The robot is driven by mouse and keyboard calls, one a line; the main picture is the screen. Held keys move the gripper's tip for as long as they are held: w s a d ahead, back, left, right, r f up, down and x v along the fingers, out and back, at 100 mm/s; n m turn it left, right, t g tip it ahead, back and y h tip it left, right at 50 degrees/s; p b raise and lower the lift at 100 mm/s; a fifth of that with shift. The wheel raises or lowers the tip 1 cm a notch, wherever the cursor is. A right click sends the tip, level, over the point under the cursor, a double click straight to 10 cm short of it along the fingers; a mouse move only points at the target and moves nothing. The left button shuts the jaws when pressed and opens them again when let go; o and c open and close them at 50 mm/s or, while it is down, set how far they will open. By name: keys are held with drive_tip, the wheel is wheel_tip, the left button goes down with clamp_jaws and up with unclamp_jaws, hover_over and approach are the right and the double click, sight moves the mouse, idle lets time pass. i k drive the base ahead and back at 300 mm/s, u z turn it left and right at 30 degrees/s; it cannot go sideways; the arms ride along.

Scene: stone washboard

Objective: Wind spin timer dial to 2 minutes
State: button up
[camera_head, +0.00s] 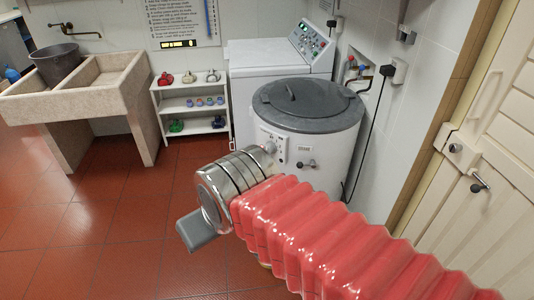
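The spin dryer is a round white drum (340,165) with a dark grey lid (309,103), standing at the middle right. A small control panel (281,146) is on its front. A round grey knob (269,147) shows at the panel's left, and a dark knob (311,163) sticks out at its right. I cannot tell which is the timer dial, and its marks are too small to read. My gripper (197,231) is in front of and left of the dryer, apart from it. One grey finger shows below the metal cuff; the rest is hidden, so its opening is unclear.
A white washing machine (262,57) stands behind the dryer. A white shelf (192,137) with small coloured items and a stone sink (117,86) with a dark bucket (56,66) are at left. A cream door (493,150) is at right. The red tiled floor (110,230) at left is clear.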

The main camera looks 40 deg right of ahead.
sight(269, 147)
drive_tip(key=u, duration=0.05)
drive_tip(key=i, duration=1)
drive_tip(key=z, duration=0.05)
